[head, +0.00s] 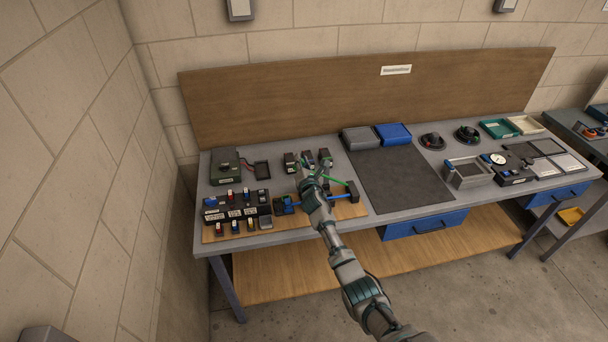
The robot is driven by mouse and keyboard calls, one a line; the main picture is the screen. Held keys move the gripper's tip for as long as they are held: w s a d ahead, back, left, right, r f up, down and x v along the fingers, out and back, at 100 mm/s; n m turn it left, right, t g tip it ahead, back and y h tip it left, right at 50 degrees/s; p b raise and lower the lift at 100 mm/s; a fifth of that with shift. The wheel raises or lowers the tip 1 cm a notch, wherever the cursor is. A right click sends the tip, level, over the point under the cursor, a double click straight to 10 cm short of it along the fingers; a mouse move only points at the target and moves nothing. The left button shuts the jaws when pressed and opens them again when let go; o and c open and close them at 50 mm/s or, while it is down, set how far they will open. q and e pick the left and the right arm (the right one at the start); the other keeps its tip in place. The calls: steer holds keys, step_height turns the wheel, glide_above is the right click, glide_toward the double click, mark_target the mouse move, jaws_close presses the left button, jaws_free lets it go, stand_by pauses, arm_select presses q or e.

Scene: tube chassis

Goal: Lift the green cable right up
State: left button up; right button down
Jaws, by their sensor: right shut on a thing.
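The green cable (338,181) shows as a thin green strand on the workbench, running right from my right gripper. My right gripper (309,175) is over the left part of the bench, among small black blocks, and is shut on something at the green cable. Its hand hides most of the grasp, and I cannot tell how far the cable is off the board. A blue cable (326,198) runs just below, to a black block (352,191) on the right. My left gripper is not in the view.
Several black connector blocks (291,161) stand behind the gripper. A black chassis (236,206) with small coloured parts is to the left. A dark mat (400,182) to the right is clear. Grey and blue bins (393,134) stand behind it.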

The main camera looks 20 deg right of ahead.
steer(key=shift+d+r+m+p, duration=0.3)
steer(key=shift+r, duration=0.15)
steer(key=shift+d, duration=0.2)
steer(key=c, duration=1)
jaws_free()
steer(key=shift+c, duration=0.2)
steer(key=shift+o, duration=0.2)
steer(key=shift+w, duration=0.15)
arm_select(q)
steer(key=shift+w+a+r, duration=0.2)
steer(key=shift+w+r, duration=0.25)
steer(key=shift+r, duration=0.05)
arm_select(e)
steer(key=shift+d, duration=0.1)
